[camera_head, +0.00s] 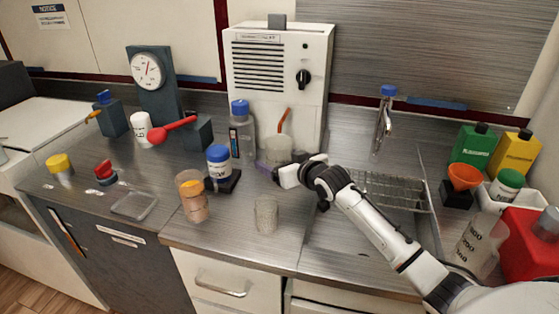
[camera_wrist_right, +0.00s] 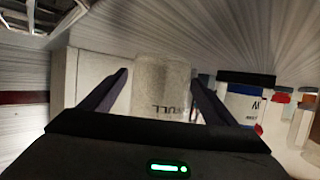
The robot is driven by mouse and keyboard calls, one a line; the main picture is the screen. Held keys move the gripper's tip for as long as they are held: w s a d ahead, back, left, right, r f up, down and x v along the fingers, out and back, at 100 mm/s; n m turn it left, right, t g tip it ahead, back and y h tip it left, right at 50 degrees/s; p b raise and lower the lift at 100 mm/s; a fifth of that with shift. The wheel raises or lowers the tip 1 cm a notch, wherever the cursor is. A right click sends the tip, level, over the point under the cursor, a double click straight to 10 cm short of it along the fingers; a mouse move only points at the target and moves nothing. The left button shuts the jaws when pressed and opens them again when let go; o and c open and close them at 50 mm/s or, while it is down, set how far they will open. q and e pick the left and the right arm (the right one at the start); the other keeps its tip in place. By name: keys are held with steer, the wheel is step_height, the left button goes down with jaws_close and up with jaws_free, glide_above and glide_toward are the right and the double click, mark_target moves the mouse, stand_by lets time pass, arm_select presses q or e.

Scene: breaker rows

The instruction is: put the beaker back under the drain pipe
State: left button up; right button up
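A clear beaker (camera_head: 278,149) stands or is held at the front of the white machine (camera_head: 262,90), below a short orange-red pipe (camera_head: 284,119). My right gripper (camera_head: 281,166) is at this beaker, low over the counter. In the right wrist view the beaker (camera_wrist_right: 161,88) sits between the two dark fingers (camera_wrist_right: 160,78), one on each side. Whether the fingers press on it or stand just clear is hard to tell. Its base is partly hidden by the gripper. My left gripper is not in view.
A second clear beaker (camera_head: 266,216) stands on the counter in front. A sink with a wire rack (camera_head: 392,190) lies right. Green (camera_head: 474,150) and yellow (camera_head: 516,152) containers stand far right.

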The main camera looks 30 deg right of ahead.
steer(key=shift+r, duration=0.25)
steer(key=v, duration=1.2)
steer(key=shift+p, duration=0.3)
